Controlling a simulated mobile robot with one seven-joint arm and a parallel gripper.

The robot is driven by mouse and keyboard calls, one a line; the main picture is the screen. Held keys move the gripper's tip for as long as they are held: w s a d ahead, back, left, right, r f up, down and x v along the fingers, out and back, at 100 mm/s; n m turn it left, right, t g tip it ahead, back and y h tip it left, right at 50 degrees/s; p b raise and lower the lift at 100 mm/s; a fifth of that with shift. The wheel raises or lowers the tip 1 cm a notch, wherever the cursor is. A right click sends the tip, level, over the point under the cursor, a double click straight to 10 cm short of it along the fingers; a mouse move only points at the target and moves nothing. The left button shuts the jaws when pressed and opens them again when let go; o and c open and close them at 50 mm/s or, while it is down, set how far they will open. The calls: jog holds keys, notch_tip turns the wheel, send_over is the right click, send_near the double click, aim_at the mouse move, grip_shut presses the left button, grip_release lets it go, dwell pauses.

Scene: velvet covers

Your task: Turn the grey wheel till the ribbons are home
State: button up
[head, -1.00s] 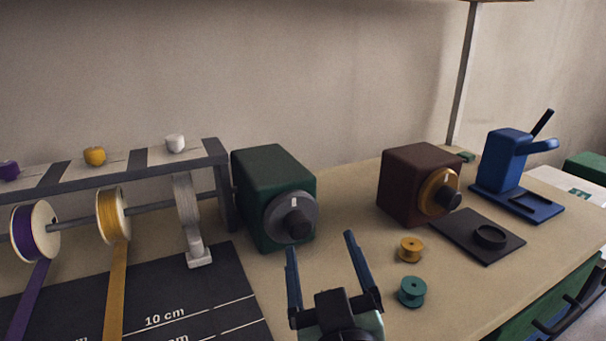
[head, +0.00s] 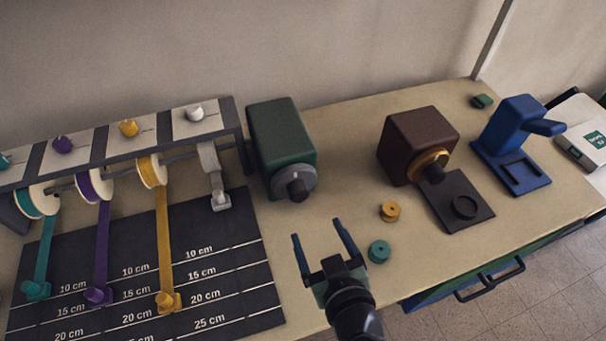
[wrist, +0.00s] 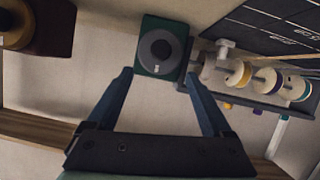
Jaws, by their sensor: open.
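The grey wheel (head: 309,180), with a black knob and a small pale mark, is on the front of a dark green box (head: 281,138). My gripper (head: 318,230) is open and empty in front of the wheel, apart from it. In the wrist view the wheel (wrist: 155,47) lies just beyond and between my open fingertips. On the left rack, the teal ribbon (head: 45,252), purple ribbon (head: 102,243) and yellow ribbon (head: 162,235) hang out over the dark measuring mat (head: 215,255). The grey-white ribbon (head: 211,162) is out only a short way, its end clip at the mat's top edge.
A brown box (head: 410,140) with an orange wheel stands right of the green box. A yellow spool (head: 390,211) and a teal spool (head: 379,251) lie right of my gripper. A black plate (head: 455,200) and a blue stand (head: 512,140) are farther right.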

aim_at(300, 198)
jog(key=p+x, duration=0.1)
jog(key=x, duration=1.2)
jog(key=shift+s, duration=0.1)
jog(key=shift+c, duration=0.2)
grip_shut()
jog(key=shift+f, duration=0.1)
